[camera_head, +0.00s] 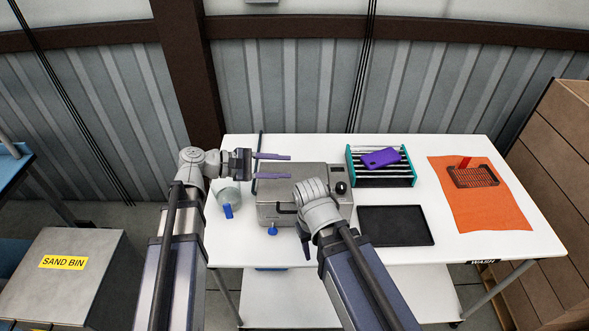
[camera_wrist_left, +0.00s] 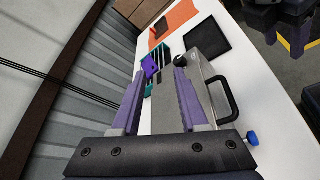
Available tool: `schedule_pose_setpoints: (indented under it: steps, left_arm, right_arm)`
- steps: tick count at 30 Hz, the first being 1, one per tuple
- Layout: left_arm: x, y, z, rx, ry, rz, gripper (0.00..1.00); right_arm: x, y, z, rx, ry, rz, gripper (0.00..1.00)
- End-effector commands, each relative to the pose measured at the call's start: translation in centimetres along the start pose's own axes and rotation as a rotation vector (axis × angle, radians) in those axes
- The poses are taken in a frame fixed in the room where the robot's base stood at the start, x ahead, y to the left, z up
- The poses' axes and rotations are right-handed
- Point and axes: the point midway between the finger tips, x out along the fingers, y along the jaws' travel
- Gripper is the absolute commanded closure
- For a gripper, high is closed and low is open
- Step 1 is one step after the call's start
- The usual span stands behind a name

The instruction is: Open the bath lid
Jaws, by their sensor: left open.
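The bath (camera_head: 268,212) is a grey metal box at the middle-left of the white table, with its lid (camera_head: 285,184) lying flat and closed. A dark handle (camera_wrist_left: 226,98) shows on its side in the left wrist view. My left gripper (camera_head: 288,166) is open and empty, its purple fingers apart above the back left part of the lid. In the left wrist view the open fingers (camera_wrist_left: 160,78) stand beside the bath's handle side.
A black knob (camera_head: 341,187) is at the bath's right. A teal rack (camera_head: 411,178) bears a purple item (camera_head: 381,158). A black tray (camera_head: 396,226) lies in front. A clear vessel (camera_head: 222,190) stands left of the bath.

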Motion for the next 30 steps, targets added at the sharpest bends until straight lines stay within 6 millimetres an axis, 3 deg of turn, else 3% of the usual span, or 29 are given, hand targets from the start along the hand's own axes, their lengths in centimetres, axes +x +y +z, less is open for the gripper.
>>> schedule_pose_setpoints:
  steps: [3,9,20,30]
  left_arm:
    - [1.9,-0.1,-0.1,0.002,-0.001,-0.002,0.56]
    - [3.6,-0.1,-0.1,0.001,0.000,-0.001,0.56]
    - [4.0,0.0,0.0,0.000,0.000,0.000,0.56]
    - [4.0,0.0,0.0,0.001,0.000,0.000,0.95]
  right_arm:
    - [0.8,-0.1,-0.1,0.000,0.000,0.000,0.50]
    - [1.2,-0.1,-0.1,0.001,0.000,0.000,0.50]
    - [1.2,-0.1,-0.1,0.001,0.000,0.000,0.50]
    - [1.2,-0.1,-0.1,0.001,0.000,0.000,0.50]
